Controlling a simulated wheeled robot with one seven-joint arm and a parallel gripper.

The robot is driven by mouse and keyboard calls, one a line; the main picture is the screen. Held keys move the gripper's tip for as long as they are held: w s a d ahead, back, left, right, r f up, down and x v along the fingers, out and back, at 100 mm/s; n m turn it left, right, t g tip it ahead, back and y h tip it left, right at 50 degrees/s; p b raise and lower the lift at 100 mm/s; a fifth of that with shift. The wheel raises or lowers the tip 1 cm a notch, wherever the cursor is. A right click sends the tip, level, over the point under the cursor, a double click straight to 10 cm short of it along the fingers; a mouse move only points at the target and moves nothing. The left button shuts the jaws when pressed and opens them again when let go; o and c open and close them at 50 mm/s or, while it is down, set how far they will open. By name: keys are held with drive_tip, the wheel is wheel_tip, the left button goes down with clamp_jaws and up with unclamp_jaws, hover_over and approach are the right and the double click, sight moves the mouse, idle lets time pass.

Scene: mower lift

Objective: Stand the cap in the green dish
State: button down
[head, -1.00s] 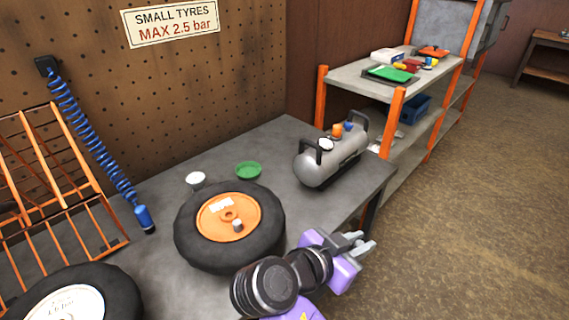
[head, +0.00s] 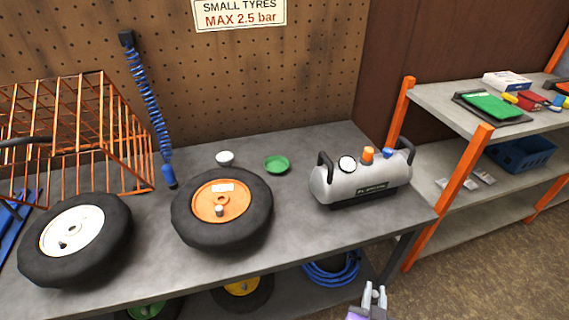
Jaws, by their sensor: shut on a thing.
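The green dish (head: 277,164) lies on the workbench behind and right of the orange-hubbed wheel, and looks empty. My gripper (head: 374,292) is at the bottom edge of the head view, in front of the bench and well away from the dish. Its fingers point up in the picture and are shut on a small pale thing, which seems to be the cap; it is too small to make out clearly. A short grey valve piece (head: 219,210) stands on the orange hub (head: 218,194).
A silver air tank (head: 362,181) stands at the bench's right. A white-hubbed wheel (head: 74,240), orange rack (head: 85,130) and hanging blue hose (head: 148,105) are left. Shelving (head: 450,185) stands right.

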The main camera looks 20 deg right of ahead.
wheel_tip(320, 180, down, 7)
drive_tip(key=s+a+n+t+y+p, duration=0.1)
drive_tip(key=a+n+t+y+p, duration=0.1)
drive_tip(key=n+y, duration=0.5)
drive_tip(key=shift+a+n+t+y, duration=0.2)
drive_tip(key=shift+n+t+y, duration=0.15)
drive_tip(key=shift+y, duration=0.25)
